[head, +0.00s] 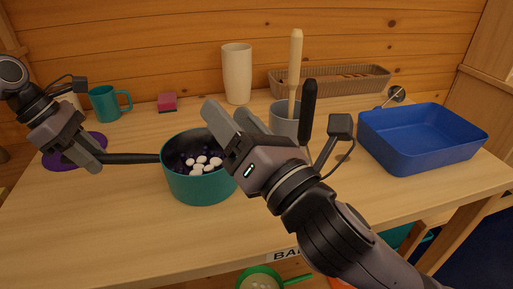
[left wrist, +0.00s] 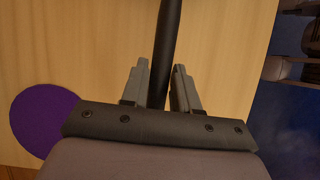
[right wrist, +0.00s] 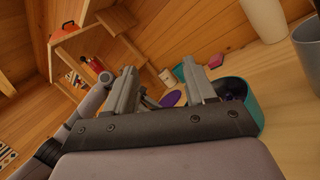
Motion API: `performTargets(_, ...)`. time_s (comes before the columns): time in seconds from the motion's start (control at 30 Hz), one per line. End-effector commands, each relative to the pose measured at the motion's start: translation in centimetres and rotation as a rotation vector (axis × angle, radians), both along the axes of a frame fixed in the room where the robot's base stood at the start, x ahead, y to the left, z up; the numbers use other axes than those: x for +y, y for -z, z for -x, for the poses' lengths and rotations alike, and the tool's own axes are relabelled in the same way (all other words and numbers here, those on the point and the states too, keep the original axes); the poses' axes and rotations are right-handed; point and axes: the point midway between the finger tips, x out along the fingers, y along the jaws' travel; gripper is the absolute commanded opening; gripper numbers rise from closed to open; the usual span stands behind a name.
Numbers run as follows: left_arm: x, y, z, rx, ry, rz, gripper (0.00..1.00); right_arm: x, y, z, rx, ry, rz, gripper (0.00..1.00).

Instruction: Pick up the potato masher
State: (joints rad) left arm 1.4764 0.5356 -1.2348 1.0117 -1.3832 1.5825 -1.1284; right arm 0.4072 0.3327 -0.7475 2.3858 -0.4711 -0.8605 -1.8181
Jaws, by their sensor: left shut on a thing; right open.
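No potato masher shows clearly. A grey crock (head: 283,121) at the back centre holds a pale wooden handle (head: 295,65) and a black handle (head: 308,105); their lower ends are hidden, so I cannot tell whether either is the masher. My left gripper (head: 100,163) is shut on the dark handle (head: 135,158) of a teal pot (head: 198,188); the handle also runs between its fingers in the left wrist view (left wrist: 166,45). Several white pieces lie in the pot. My right gripper (head: 232,112) is open and empty, above the pot's right side and left of the crock.
A blue basin (head: 425,160) stands on the right, with a round metal thing (head: 397,94) behind it. A tall beige vase (head: 237,75), wicker tray (head: 280,82), pink sponge (head: 167,103) and teal mug (head: 104,105) stand along the back. The front left tabletop is clear.

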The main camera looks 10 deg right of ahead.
Motion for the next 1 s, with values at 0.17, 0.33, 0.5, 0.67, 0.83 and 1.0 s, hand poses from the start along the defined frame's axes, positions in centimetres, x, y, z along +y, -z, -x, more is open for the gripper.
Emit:
performTargets(0.17,-0.1,0.0,0.0,0.001,0.001,0.001,0.0,-2.3,3.4,2.0,0.063,0.256,0.217,0.55)
performTargets(0.33,-0.1,0.0,0.0,0.001,0.001,0.001,0.0,-6.1,4.6,3.1,0.127,0.501,0.4,0.55)
performTargets(0.5,-0.1,0.0,0.0,0.0,0.002,0.001,0.0,-9.0,5.3,4.2,0.195,0.663,0.516,0.55)
performTargets(0.67,-0.1,0.0,0.0,0.0,0.002,0.001,0.0,-10.2,5.6,4.5,0.229,0.729,0.563,0.55)
performTargets(0.83,-0.1,0.0,0.0,0.001,0.001,0.001,0.0,-11.2,5.6,2.3,0.234,0.743,0.572,0.55)
performTargets(1.0,-0.1,0.0,0.0,0.001,0.001,0.001,0.0,-11.9,5.6,-0.2,0.234,0.74,0.571,0.55)
